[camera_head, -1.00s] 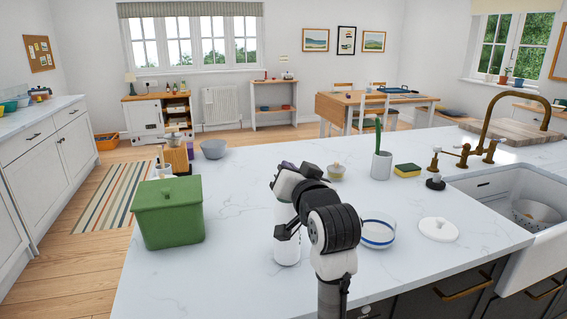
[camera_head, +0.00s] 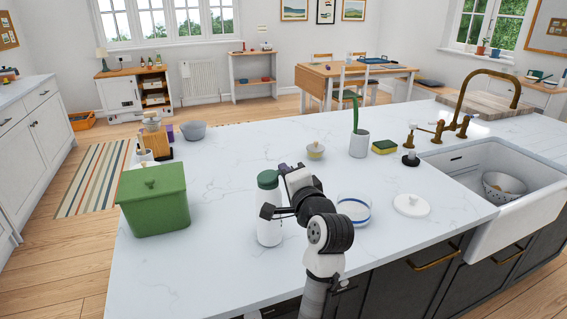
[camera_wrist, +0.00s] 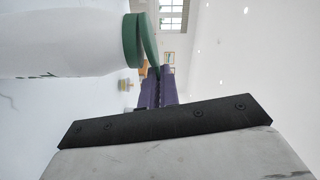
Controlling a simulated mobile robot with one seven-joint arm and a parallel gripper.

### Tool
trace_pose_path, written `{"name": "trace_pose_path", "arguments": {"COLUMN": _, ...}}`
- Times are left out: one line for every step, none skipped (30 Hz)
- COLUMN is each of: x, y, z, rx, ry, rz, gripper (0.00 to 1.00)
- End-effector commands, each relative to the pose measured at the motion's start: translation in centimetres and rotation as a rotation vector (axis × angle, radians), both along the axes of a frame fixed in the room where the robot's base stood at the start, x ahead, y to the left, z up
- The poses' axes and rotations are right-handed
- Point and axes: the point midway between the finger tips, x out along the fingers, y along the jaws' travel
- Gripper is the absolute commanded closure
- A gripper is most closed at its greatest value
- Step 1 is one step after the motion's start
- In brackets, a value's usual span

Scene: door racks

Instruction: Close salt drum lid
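The salt drum (camera_head: 269,222) is a white upright cylinder with a green top, on the counter just left of my gripper. Its green lid (camera_head: 268,179) shows in the head view. In the wrist view the drum (camera_wrist: 65,40) lies sideways at the left. There the lid (camera_wrist: 149,44) stands slightly tilted off the green collar (camera_wrist: 131,40), with a narrow gap. My gripper's purple fingers (camera_wrist: 167,72) are together, with nothing seen between them. Their tips are beside the lid's edge; I cannot tell whether they touch. In the head view my gripper (camera_head: 284,169) is partly hidden by its own wrist.
A green lidded bin (camera_head: 154,205) stands left on the counter. The sink (camera_head: 470,215) is at right.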

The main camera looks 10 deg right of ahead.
Motion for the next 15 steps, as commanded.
{"name": "trace_pose_path", "arguments": {"x": 0.0, "y": 0.0, "z": -0.1, "rx": 0.033, "ry": 0.011, "rz": 0.001, "gripper": 1.0}}
{"name": "trace_pose_path", "arguments": {"x": 0.0, "y": -0.1, "z": -0.3, "rx": 0.053, "ry": 0.016, "rz": 0.002, "gripper": 1.0}}
{"name": "trace_pose_path", "arguments": {"x": 0.0, "y": -0.1, "z": -0.4, "rx": 0.076, "ry": 0.023, "rz": 0.002, "gripper": 1.0}}
{"name": "trace_pose_path", "arguments": {"x": 0.0, "y": -0.1, "z": -0.5, "rx": 0.093, "ry": 0.026, "rz": 0.001, "gripper": 1.0}}
{"name": "trace_pose_path", "arguments": {"x": 0.0, "y": -0.1, "z": -0.7, "rx": 0.109, "ry": 0.03, "rz": 0.001, "gripper": 1.0}}
{"name": "trace_pose_path", "arguments": {"x": 0.1, "y": -0.2, "z": -0.8, "rx": 0.128, "ry": 0.035, "rz": 0.001, "gripper": 1.0}}
{"name": "trace_pose_path", "arguments": {"x": 0.1, "y": -0.2, "z": -0.9, "rx": 0.142, "ry": 0.039, "rz": 0.001, "gripper": 1.0}}
{"name": "trace_pose_path", "arguments": {"x": 0.1, "y": -0.2, "z": -1.0, "rx": 0.153, "ry": 0.043, "rz": 0.001, "gripper": 1.0}}
{"name": "trace_pose_path", "arguments": {"x": 0.1, "y": -0.2, "z": -1.1, "rx": 0.167, "ry": 0.047, "rz": 0.001, "gripper": 1.0}}
{"name": "trace_pose_path", "arguments": {"x": 0.1, "y": -0.2, "z": -1.2, "rx": 0.177, "ry": 0.049, "rz": 0.001, "gripper": 1.0}}
{"name": "trace_pose_path", "arguments": {"x": 0.1, "y": -0.2, "z": -1.2, "rx": 0.185, "ry": 0.051, "rz": 0.001, "gripper": 1.0}}
{"name": "trace_pose_path", "arguments": {"x": 0.1, "y": -0.2, "z": -1.3, "rx": 0.195, "ry": 0.053, "rz": 0.001, "gripper": 1.0}}
{"name": "trace_pose_path", "arguments": {"x": 0.1, "y": -0.2, "z": -1.4, "rx": 0.201, "ry": 0.054, "rz": 0.0, "gripper": 1.0}}
{"name": "trace_pose_path", "arguments": {"x": 0.1, "y": -0.2, "z": -1.4, "rx": 0.207, "ry": 0.056, "rz": 0.0, "gripper": 1.0}}
{"name": "trace_pose_path", "arguments": {"x": 0.1, "y": -0.2, "z": -1.5, "rx": 0.214, "ry": 0.057, "rz": 0.0, "gripper": 1.0}}
